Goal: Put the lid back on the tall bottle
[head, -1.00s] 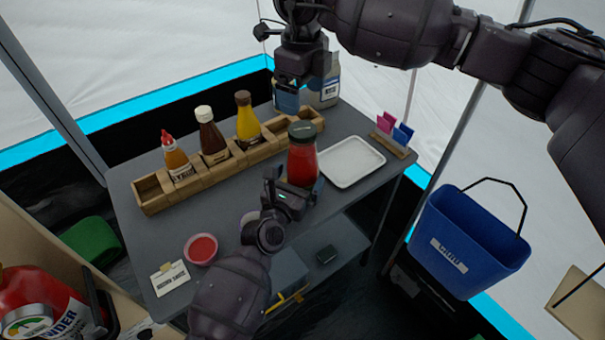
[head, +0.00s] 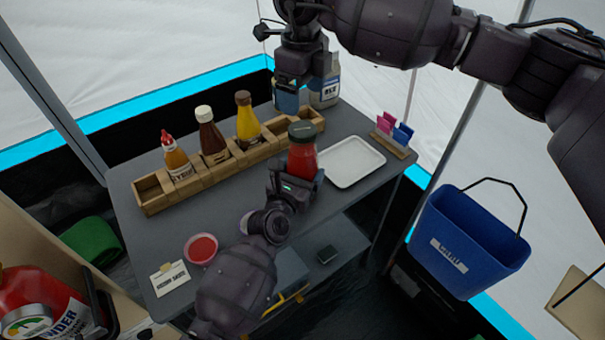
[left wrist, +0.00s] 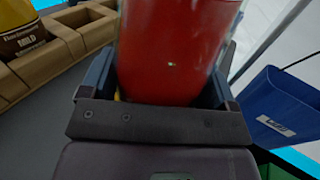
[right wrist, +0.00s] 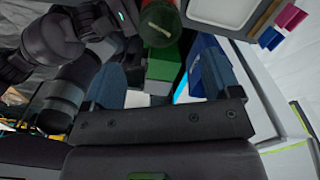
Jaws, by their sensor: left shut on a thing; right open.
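The tall bottle is red, with a dark green lid (head: 302,131) on its top. The bottle (head: 303,160) is upright near the middle of the table, in front of the wooden rack. My left gripper (head: 296,180) is shut around its lower body, and the red body (left wrist: 172,50) fills the left wrist view between the fingers. My right gripper (head: 288,98) is open and empty, pointing down beyond the bottle near the back of the table. In the right wrist view its fingers (right wrist: 155,80) stand apart with the bottle's top (right wrist: 160,20) past them. I cannot tell how tightly the lid sits.
A wooden rack (head: 153,195) holds several sauce bottles. A white tray (head: 352,162) lies right of the bottle, with a sachet holder (head: 392,145) beyond. A labelled jug (head: 326,85) stands behind my right gripper. A red bowl (head: 201,248) and card are front left. A blue bucket (head: 470,245) hangs at right.

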